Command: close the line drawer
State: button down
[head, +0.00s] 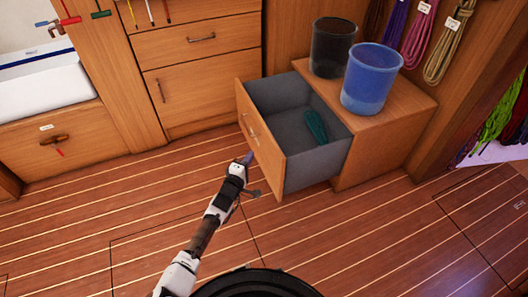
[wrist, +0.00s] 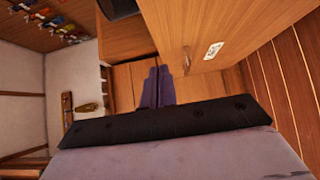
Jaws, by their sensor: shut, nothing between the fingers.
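The line drawer (head: 262,138) is pulled well out of a low wooden cabinet (head: 385,140). Its grey inside shows from above, and a dark teal item (head: 316,127) lies in it. The drawer front has a metal handle (head: 249,128). My gripper (head: 248,158) is shut and empty, just in front of the drawer front and below the handle. I cannot tell whether it touches the front. In the wrist view, my purple fingers (wrist: 158,87) are together beside a wooden panel (wrist: 225,30) with a handle (wrist: 186,60) and a white label (wrist: 213,50).
A dark bin (head: 333,48) and a blue bin (head: 371,79) stand on the cabinet top. Coiled lines (head: 443,48) hang at the right. Wooden cupboards (head: 200,85) stand behind to the left. The plank floor (head: 340,240) is clear.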

aim_at(269, 139)
jog(key=shift+w+d+b, duration=1)
jog(key=shift+w+d, duration=0.3)
jog(key=shift+d, duration=0.15)
jog(key=shift+w+d+b, duration=1)
jog(key=shift+w+d, duration=0.25)
jog(key=shift+d, duration=0.2)
